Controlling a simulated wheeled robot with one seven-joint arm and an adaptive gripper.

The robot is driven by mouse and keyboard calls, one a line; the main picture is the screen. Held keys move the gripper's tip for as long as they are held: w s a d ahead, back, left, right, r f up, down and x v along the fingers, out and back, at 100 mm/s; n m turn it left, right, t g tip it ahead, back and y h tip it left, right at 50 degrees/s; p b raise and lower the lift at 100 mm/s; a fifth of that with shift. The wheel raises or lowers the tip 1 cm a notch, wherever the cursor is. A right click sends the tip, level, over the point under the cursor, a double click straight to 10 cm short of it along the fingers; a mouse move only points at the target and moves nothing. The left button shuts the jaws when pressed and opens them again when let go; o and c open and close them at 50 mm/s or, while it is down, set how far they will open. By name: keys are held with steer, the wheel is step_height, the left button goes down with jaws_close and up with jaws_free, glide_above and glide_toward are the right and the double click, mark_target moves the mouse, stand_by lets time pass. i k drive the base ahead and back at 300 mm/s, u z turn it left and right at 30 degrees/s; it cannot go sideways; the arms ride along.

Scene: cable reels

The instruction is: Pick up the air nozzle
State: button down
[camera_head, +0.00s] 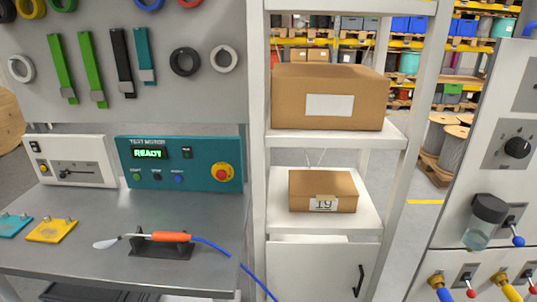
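A blue hose (215,248) runs from the handle's right end over the bench edge and out of the bottom of the picture. My gripper is not in view.
Behind the tool stand a teal test box (200,165) reading READY and a grey control box (85,162). Teal and yellow plates (52,229) lie left. A white shelf (392,135) with cardboard boxes stands right of the bench. A valve panel (465,195) is at far right.

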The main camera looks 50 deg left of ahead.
mark_target(169, 237)
steer(key=k, duration=1.3)
steer(key=u, duration=1.95)
